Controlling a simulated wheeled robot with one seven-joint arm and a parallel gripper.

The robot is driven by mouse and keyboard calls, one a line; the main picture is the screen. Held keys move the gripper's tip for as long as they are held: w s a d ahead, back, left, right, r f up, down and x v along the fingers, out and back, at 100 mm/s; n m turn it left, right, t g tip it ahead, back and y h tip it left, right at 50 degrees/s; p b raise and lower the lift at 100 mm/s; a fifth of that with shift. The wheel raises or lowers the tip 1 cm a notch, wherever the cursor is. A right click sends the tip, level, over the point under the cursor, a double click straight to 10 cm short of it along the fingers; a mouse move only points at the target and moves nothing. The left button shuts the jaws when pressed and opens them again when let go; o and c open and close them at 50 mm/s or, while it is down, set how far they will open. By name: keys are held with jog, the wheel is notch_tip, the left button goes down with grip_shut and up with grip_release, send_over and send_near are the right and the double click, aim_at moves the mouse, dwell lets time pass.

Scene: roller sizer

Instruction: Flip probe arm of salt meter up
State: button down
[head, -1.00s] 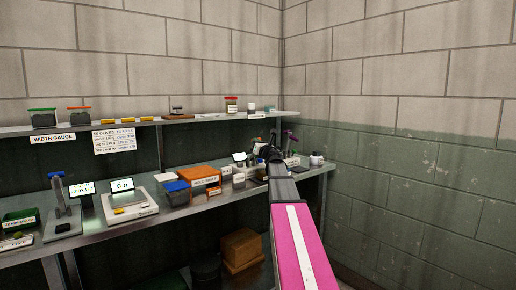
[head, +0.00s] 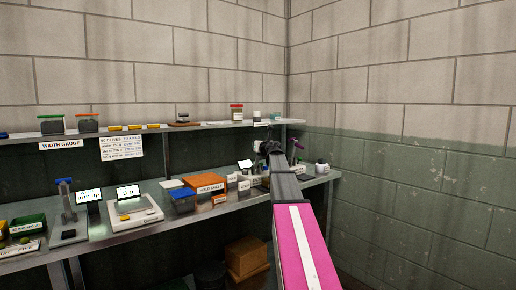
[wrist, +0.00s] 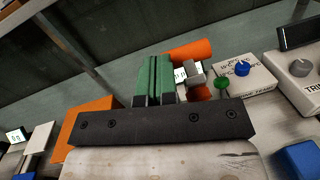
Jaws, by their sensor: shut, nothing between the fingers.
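My gripper (wrist: 154,78) is shut and empty in the wrist view, its green fingers together above the bench. In the head view my arm hides the fingers at the bench's far right end. To the right of the fingers, the wrist view shows an orange cylinder (wrist: 190,50), a grey block (wrist: 194,75), and a white box with a blue knob (wrist: 243,70). A stand with a blue top (head: 68,208) is upright at the bench's left, beside a lit screen (head: 89,196). I cannot tell for sure which device is the salt meter; its label is not readable.
A white box with a grey knob (wrist: 301,67) and a dark screen (wrist: 297,35) stand at the right of the wrist view. An orange box (head: 210,183) and a white scale (head: 134,214) are on the bench. A shelf (head: 150,129) runs above; a block wall closes the right.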

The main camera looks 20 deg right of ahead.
jog(key=shift+w+a+r+g, duration=0.1)
jog(key=shift+w+a+g, duration=0.05)
jog(key=shift+w+g, duration=0.2)
jog(key=shift+w+a+r+g, duration=0.1)
jog(key=shift+w+g, duration=0.15)
jog(key=shift+w, duration=0.15)
jog(key=shift+w, duration=0.15)
jog(key=shift+r, duration=0.15)
